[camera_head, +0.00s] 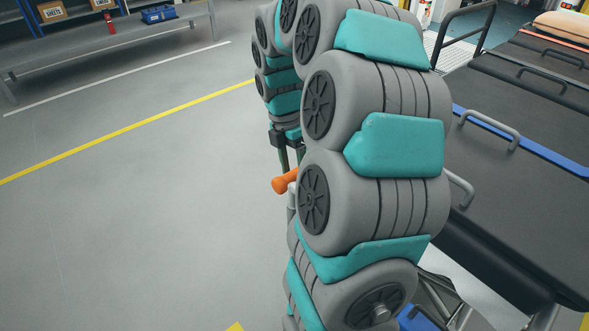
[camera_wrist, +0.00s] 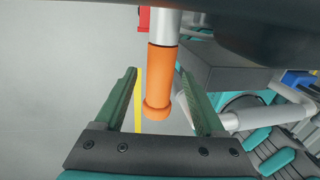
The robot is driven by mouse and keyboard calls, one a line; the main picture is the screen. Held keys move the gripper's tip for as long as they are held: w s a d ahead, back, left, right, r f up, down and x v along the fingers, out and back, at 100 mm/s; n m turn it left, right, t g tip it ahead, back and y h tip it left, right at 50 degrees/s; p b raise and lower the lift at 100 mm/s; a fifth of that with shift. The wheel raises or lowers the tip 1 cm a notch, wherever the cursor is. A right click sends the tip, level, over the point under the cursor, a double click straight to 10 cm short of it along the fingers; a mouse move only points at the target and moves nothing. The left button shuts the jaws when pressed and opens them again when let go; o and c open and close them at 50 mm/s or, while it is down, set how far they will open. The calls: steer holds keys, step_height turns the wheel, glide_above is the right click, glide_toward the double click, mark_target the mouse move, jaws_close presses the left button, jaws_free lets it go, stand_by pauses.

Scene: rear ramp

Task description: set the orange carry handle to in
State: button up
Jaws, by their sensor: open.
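The orange carry handle (camera_wrist: 161,82) is a ribless orange grip on a pale metal tube (camera_wrist: 165,28) in the wrist view. Its flared end points down between the two green fingers of my gripper (camera_wrist: 165,105). The fingers are open, one on each side of the handle, with a visible gap on the left; the right finger appears close to it. In the head view the orange handle (camera_head: 285,181) shows just left of my grey and teal arm, which hides the rest of it.
A black stretcher bed (camera_head: 510,170) with grey side rails (camera_head: 490,127) lies at the right, close to my arm. A grey bench (camera_head: 110,45) with a blue bin (camera_head: 158,14) stands at the back left. The floor at left is clear, with a yellow line (camera_head: 130,134).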

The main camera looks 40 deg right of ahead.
step_height(320, 180, up, 8)
steer(key=w, duration=0.1)
steer(key=shift+w+f, duration=0.25)
stand_by(0.5)
